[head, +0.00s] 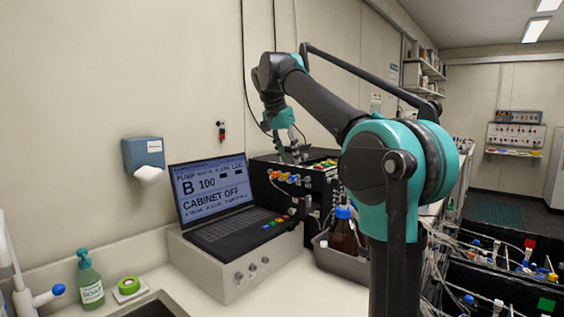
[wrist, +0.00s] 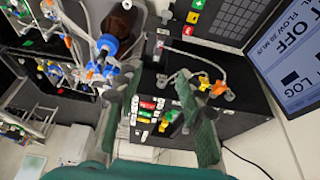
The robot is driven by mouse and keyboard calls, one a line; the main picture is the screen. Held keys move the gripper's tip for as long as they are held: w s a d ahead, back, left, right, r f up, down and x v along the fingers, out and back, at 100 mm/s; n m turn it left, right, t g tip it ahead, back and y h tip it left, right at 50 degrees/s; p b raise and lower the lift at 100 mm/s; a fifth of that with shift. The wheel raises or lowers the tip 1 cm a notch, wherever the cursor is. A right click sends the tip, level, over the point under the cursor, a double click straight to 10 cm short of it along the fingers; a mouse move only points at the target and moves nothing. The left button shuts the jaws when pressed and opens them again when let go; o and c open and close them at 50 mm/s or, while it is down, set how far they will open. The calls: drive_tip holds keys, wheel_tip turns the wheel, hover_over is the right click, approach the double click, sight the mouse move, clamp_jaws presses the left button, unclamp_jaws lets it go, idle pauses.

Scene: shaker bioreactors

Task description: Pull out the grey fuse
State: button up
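Small coloured fuse-like blocks sit in rows on the top face of a black box (wrist: 230,120) in the wrist view, with red, green and pale ones among them. A pale grey-white block (wrist: 145,114) is among them, but it is too small to tell surely that it is the grey fuse. My gripper (wrist: 158,80) is open, its two green fingers apart with nothing held between them. The blocks lie between and beyond the fingers.
A laptop (head: 213,195) stands on a pale box (head: 235,275) left of the black box. A brown bottle with a blue cap (head: 343,232) stands in a grey tray, close by the fingers in the wrist view (wrist: 117,22). Cables and coloured connectors (wrist: 205,83) surround the area.

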drive_tip(key=x, duration=1.7)
drive_tip(key=shift+f, duration=0.15)
clamp_jaws()
drive_tip(key=shift+r, duration=1.8)
drive_tip(key=shift+r, duration=1.35)
